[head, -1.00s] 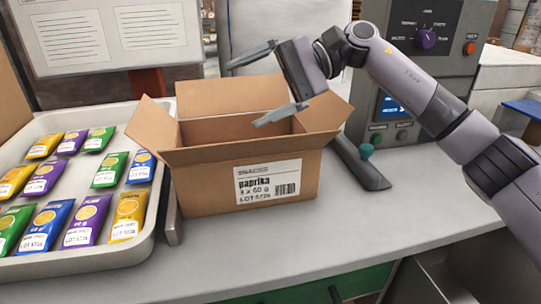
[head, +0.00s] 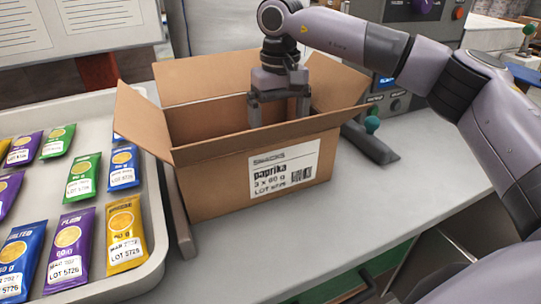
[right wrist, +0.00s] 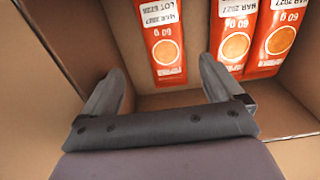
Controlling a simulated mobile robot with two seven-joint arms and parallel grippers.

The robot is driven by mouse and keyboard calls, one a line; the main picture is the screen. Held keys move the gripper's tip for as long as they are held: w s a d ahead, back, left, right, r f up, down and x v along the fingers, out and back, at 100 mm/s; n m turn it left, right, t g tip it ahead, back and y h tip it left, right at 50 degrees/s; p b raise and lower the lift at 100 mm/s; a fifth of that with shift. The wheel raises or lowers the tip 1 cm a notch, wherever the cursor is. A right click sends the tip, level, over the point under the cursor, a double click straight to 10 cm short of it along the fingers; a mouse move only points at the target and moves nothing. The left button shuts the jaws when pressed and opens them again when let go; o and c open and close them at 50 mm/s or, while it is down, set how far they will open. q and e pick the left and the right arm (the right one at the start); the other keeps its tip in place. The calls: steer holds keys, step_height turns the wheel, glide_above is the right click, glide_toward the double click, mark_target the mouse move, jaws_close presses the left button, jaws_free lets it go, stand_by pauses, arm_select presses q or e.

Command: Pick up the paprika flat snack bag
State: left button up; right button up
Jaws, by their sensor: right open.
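An open cardboard box (head: 215,185) labelled "paprika 3 x 60 g" stands on the counter. My right gripper (head: 279,112) points down into it, with the fingertips below the rim. In the right wrist view my right gripper (right wrist: 160,72) is open and empty. That view shows three red-orange snack bags inside the box: one bag (right wrist: 162,42) ahead between the fingers, a middle bag (right wrist: 234,38) and a right bag (right wrist: 276,42) close beside each other. My left gripper is not in view.
A light tray (head: 157,225) at the left holds several yellow, purple, green and blue bags. A grey bar lies between tray and box. The front counter is clear.

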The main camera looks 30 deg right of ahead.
steer(key=f, duration=0.6)
steer(key=shift+a+f, duration=0.15)
steer(key=shift+a, duration=0.25)
steer(key=c, duration=1.1)
